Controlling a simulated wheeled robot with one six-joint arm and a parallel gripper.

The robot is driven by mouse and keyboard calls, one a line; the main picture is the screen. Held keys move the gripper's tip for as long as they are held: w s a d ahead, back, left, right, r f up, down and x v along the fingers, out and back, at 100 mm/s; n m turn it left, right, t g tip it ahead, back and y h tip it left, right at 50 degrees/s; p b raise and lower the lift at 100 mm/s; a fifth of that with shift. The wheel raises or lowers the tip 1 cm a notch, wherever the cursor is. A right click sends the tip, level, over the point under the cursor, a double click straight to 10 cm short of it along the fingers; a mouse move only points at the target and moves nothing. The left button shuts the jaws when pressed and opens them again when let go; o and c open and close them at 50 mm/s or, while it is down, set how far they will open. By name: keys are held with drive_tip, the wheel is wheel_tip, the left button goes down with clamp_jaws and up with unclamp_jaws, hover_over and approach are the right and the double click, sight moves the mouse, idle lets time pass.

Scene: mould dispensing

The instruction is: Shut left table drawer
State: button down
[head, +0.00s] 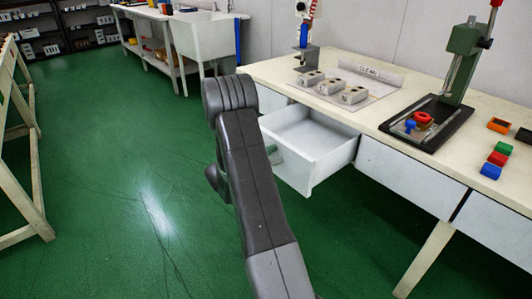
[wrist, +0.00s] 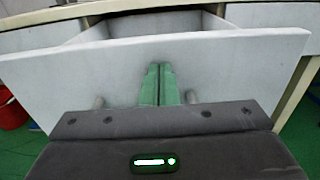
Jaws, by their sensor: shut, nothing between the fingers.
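The left table drawer (head: 310,148) is pulled out from under the worktable (head: 368,118), white and empty inside as far as I see. In the wrist view its front panel (wrist: 225,65) fills the middle, with its open box behind the top edge. A handle post shows on either side of my fingers. My gripper (wrist: 159,70) has green fingers, shut together with nothing between them, pointing at the panel between the posts. I cannot tell whether the tips touch it. In the head view my arm hides most of the gripper, left of the drawer front.
Closed drawers (head: 410,178) are to the right, above a slanted table leg (head: 425,258). Grey blocks (head: 354,95), a green press (head: 463,60) and coloured blocks (head: 491,171) stand on the tabletop. A wooden frame (head: 22,150) stands left. The green floor between is clear.

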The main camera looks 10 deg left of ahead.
drive_tip(key=b+x, duration=0.5)
drive_tip(key=x, duration=2.2)
drive_tip(key=shift+r, duration=0.2)
drive_tip(key=shift+d+r, duration=0.1)
drive_tip(key=v, duration=1.4)
drive_tip(key=shift+a+f, duration=0.3)
